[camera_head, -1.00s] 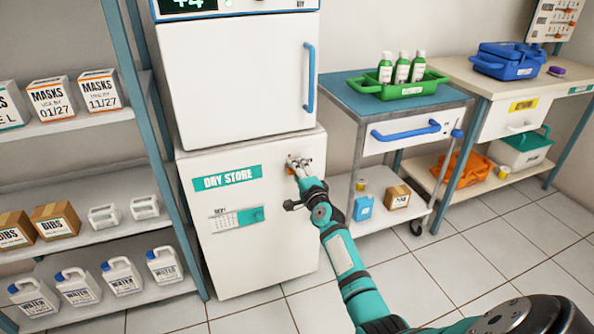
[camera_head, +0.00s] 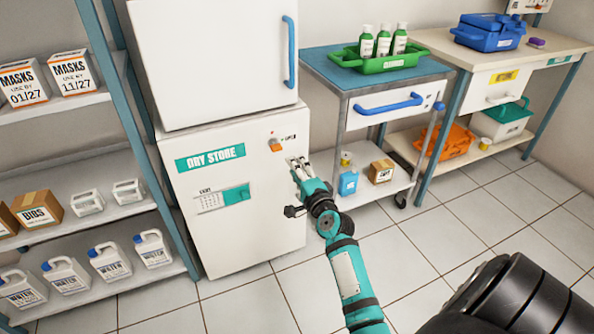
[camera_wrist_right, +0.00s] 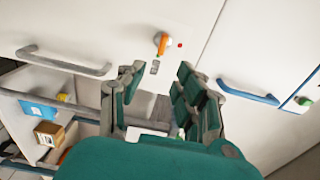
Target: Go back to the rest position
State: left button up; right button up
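My right gripper (camera_head: 298,165) is in front of the white dry store cabinet (camera_head: 220,240), near its right side, below a small orange switch (camera_head: 276,145). In the right wrist view the fingers of my right gripper (camera_wrist_right: 158,90) stand apart with nothing between them. The orange switch (camera_wrist_right: 161,42) shows beyond the fingers there, apart from them. My left gripper is not in view.
A shelf (camera_head: 150,207) with boxes and water jugs stands at the left. A trolley (camera_head: 372,62) with a green tray (camera_head: 383,64) of bottles stands right of the cabinet. A bench (camera_head: 425,42) is further right. Tiled floor in front is clear.

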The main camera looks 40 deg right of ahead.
jog(key=shift+s+a, duration=0.1)
jog(key=shift+s, duration=0.25)
dwell(0.3)
